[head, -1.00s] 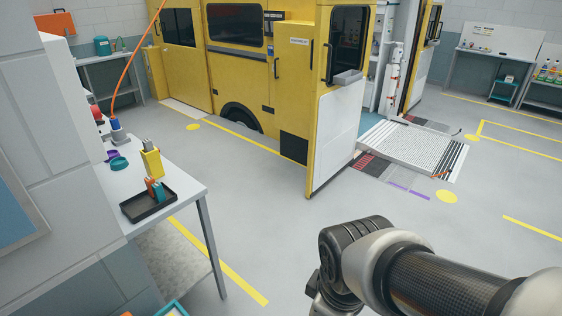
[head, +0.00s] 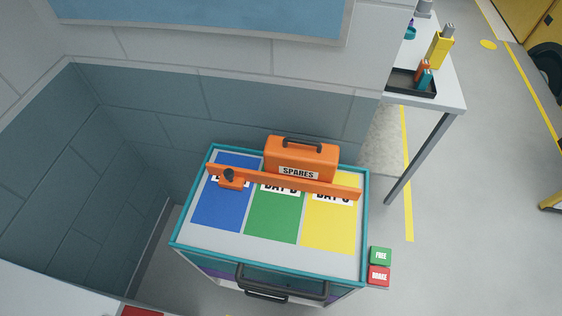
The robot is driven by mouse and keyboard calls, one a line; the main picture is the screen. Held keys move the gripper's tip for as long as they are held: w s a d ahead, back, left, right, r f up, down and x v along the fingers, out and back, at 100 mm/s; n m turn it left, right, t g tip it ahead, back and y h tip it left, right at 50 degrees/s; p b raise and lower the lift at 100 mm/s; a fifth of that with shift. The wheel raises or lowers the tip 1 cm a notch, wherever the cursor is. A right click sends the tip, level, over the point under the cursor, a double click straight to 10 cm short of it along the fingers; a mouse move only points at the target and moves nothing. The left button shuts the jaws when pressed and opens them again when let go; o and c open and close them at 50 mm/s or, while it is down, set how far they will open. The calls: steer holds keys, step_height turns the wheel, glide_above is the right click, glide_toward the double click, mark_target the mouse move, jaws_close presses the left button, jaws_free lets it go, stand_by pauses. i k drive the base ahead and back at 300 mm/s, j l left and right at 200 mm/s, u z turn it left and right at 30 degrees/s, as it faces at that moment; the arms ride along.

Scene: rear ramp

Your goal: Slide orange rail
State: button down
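An orange rail (head: 290,183) spans the top of a teal-edged cart (head: 265,243) from left to right in the head view. It lies across the upper parts of a blue panel (head: 222,209), a green panel (head: 273,216) and a yellow panel (head: 328,224), partly covering their labels. A small orange block with a dark knob (head: 230,176) sits at the rail's left part, over the blue panel. An orange case marked SPARES (head: 302,157) stands right behind the rail. My gripper is not in view now.
Green FREE and red BRAKE blocks (head: 379,266) are at the cart's right front corner. A dark handle (head: 280,284) is on its front. Walls close in behind and left.

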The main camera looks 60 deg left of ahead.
mark_target(231, 177)
steer(key=u, duration=2.35)
steer(key=i+j, duration=0.15)
steer(key=j, duration=0.15)
steer(key=i+j+z, duration=0.1)
steer(key=j, duration=0.2)
steer(key=i+j, duration=0.15)
steer(key=j, duration=0.15)
steer(key=z, duration=0.05)
